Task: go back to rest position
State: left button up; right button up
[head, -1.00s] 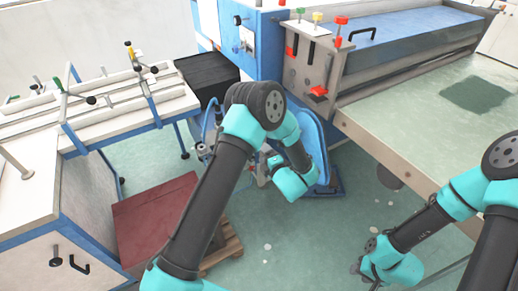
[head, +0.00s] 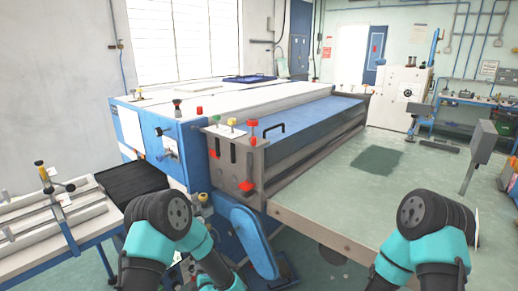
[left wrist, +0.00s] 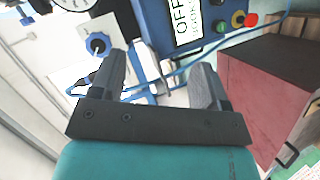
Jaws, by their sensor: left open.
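My left gripper (left wrist: 162,80) shows in the left wrist view with its two dark fingers spread apart and nothing between them. Beyond the fingers are a blue box with a display and buttons (left wrist: 185,22), a blue knob (left wrist: 97,44) and a dark red panel (left wrist: 262,95). In the head view only upper parts of both my arms show along the bottom edge; neither pair of fingertips can be made out there. My right gripper is out of view.
A large blue and white machine (head: 160,140) stands in the middle. A pale green table (head: 420,170) with a dark green patch (head: 375,160) extends right. A white rail bench (head: 40,262) is at lower left. A grey post-mounted box (head: 482,140) stands at right.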

pick_arm(q)
jog(key=s+f+m+g+h, duration=0.4)
jog(key=s+f+m+h, duration=0.35)
jog(key=s+m, duration=0.25)
jog(key=s+f+m+g+h, duration=0.1)
jog(key=s+m+g+h, duration=0.3)
jog(key=s, duration=1.1)
jog(key=m+g, duration=0.3)
jog(key=m, duration=0.1)
jog(key=shift+s+d+f+m, duration=0.15)
jog(key=shift+s+f+m, duration=0.15)
jog(key=shift+s, duration=0.05)
jog(key=shift+o, duration=0.4)
